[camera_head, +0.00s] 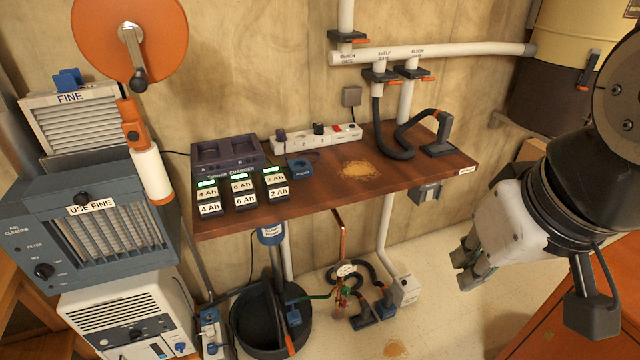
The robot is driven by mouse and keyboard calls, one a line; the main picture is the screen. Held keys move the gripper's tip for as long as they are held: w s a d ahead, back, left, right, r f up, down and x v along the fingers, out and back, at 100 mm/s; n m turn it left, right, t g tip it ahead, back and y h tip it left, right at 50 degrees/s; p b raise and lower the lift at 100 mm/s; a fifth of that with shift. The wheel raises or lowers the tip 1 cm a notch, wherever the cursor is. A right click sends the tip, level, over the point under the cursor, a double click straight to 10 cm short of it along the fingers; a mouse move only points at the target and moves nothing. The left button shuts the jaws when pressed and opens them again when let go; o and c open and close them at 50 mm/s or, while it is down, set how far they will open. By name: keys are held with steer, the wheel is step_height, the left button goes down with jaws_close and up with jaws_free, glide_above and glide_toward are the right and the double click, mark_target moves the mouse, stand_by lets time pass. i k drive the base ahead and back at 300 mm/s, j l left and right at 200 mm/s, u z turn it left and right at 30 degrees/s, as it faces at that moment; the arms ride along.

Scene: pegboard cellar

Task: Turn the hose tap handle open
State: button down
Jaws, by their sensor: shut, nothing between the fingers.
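The hose tap (340,297) is small and low, below the wooden bench, at the foot of a copper pipe (340,236). A pale oval tag (345,270) hangs just above it. Small green and red parts show at the tap; which of them is the handle, and how far it is turned, is too small to tell. A green hose (318,297) runs left from it. My gripper (466,272) is shut and empty. It is in the air to the right of the tap in the picture, clear of it.
The wooden bench (400,183) overhangs the tap area. A dark tub (245,325) stands left of the tap. Black hoses and dark nozzles (364,318) lie close by, with a white box (405,290) to their right. Open floor (450,325) shows below my gripper.

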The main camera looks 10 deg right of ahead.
mark_target(345, 291)
steer(key=i, duration=0.5)
steer(key=k+l+u, duration=0.15)
steer(key=l, duration=0.25)
steer(key=k+l+u, duration=0.2)
steer(key=l, duration=0.2)
steer(key=k+l+u, duration=0.15)
steer(key=l, duration=0.25)
steer(key=i, duration=0.6)
steer(key=u, duration=0.9)
steer(key=i+l, duration=0.05)
